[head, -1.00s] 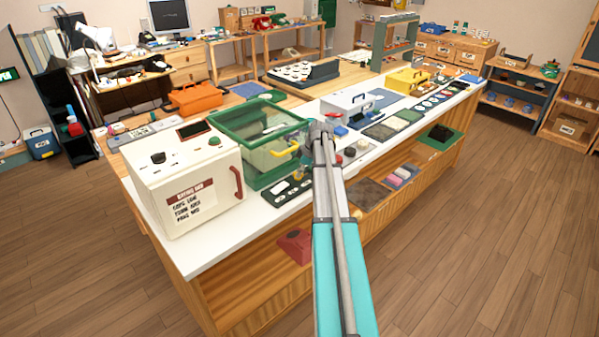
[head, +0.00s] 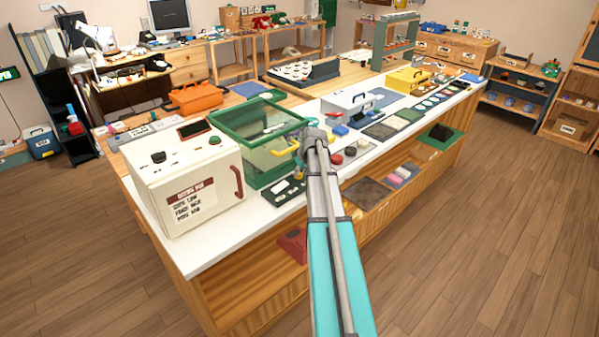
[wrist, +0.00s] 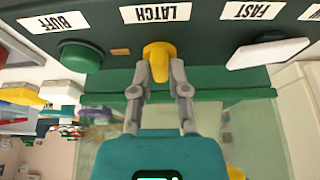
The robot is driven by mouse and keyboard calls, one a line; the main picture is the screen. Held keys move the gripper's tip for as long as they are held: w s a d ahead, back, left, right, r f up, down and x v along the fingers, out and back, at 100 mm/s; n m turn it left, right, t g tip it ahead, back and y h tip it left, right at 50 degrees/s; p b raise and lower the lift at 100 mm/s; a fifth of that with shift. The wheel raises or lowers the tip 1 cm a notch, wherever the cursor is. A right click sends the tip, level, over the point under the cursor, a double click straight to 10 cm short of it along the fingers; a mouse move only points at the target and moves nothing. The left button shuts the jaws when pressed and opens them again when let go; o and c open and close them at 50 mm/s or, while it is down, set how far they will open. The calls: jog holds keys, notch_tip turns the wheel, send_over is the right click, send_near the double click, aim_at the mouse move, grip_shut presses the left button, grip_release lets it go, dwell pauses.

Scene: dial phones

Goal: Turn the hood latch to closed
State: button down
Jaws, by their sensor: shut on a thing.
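The hood latch (wrist: 158,54) is a yellow knob under a "LATCH" label, on the dark green panel in the wrist view. My gripper (wrist: 159,76) is shut on the latch, with one finger at each side of it. The hood (head: 257,128) is a green-framed clear box on the white counter, with a yellow handle (head: 287,150) on its front. Its dark control panel (head: 271,196) lies at the counter edge. In the head view my wrist and arm hide the latch.
A green knob (wrist: 80,56) and a white switch (wrist: 268,53) flank the latch. A cream cabinet (head: 187,185) with a red handle stands left of the hood. A red button (head: 336,160) sits right of my arm. The front floor is clear.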

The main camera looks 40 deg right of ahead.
dwell(0.4)
jog(key=c, duration=0.6)
grip_release()
jog(key=shift+n, duration=0.3)
